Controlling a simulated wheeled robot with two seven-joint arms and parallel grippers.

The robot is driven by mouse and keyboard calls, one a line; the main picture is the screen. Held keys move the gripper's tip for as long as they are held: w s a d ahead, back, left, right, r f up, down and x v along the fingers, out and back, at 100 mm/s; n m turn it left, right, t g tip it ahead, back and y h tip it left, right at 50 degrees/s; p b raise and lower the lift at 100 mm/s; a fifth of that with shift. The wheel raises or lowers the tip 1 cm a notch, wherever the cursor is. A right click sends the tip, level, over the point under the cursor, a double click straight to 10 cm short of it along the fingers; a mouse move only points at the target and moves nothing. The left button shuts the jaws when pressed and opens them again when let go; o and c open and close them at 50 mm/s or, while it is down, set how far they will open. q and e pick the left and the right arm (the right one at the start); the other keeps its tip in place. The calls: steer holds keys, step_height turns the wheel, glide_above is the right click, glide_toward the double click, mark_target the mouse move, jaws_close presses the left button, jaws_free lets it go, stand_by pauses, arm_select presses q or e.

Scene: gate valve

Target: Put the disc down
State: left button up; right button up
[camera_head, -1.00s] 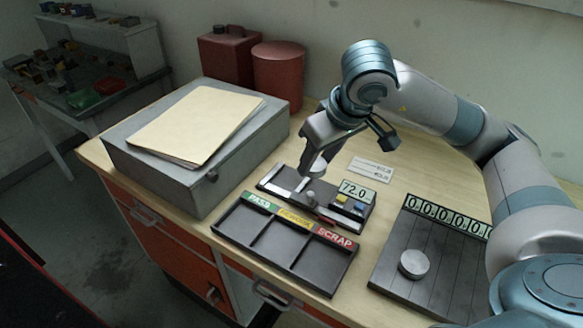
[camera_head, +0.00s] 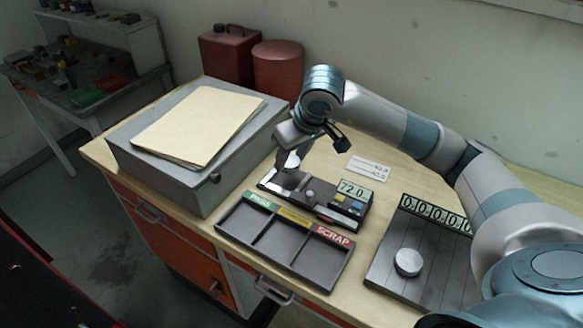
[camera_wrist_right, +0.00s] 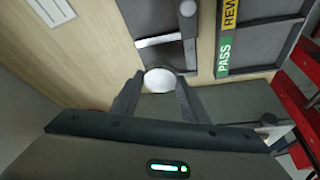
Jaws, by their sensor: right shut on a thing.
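A round pale metal disc (camera_wrist_right: 160,80) sits between the two fingertips of my right gripper (camera_wrist_right: 158,92) in the wrist view. In the head view my right gripper (camera_head: 289,170) points down over the left end of the black measuring device (camera_head: 318,203), whose display reads 72.0. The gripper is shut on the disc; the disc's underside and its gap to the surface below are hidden. A three-compartment tray (camera_head: 268,240) labelled PASS, a yellow middle label and SCRAP lies in front; its compartments look empty. My left gripper is not in view.
Another round metal piece (camera_head: 408,262) sits on the dark grooved plate (camera_head: 395,280) with a digit display at right. A grey box (camera_head: 150,170) with a folder (camera_head: 198,135) stands close left of my right gripper. A small card (camera_head: 368,168) lies behind the device.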

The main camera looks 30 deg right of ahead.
mark_target(294, 165)
steer(key=shift+f+p, duration=0.8)
steer(key=shift+f, duration=1.1)
steer(key=shift+f, duration=0.15)
steer(key=o, duration=1)
